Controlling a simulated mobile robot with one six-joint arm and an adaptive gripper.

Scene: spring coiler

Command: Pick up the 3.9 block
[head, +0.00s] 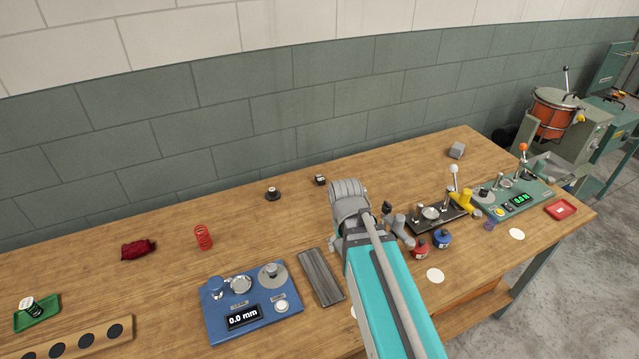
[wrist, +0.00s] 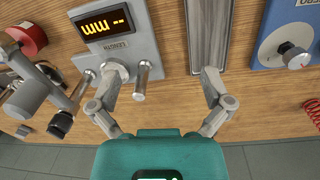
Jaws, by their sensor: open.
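A small dark block (head: 320,180) with a pale label stands near the wall, just left of my grey wrist in the head view. It could be the 3.9 block, but the label is too small to read. A plain grey block (head: 457,150) lies at the far right back, with no readable mark. My gripper (wrist: 160,85) is open, its two fingers spread over the table with nothing held. A metal peg of a length gauge (wrist: 115,55) shows between them in the wrist view. No block shows there.
A grey metal channel (head: 321,276) and a blue gauge (head: 250,325) lie left of my arm. A dark round weight (head: 273,193), a red spring (head: 203,237) and a red cloth (head: 138,249) are further left.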

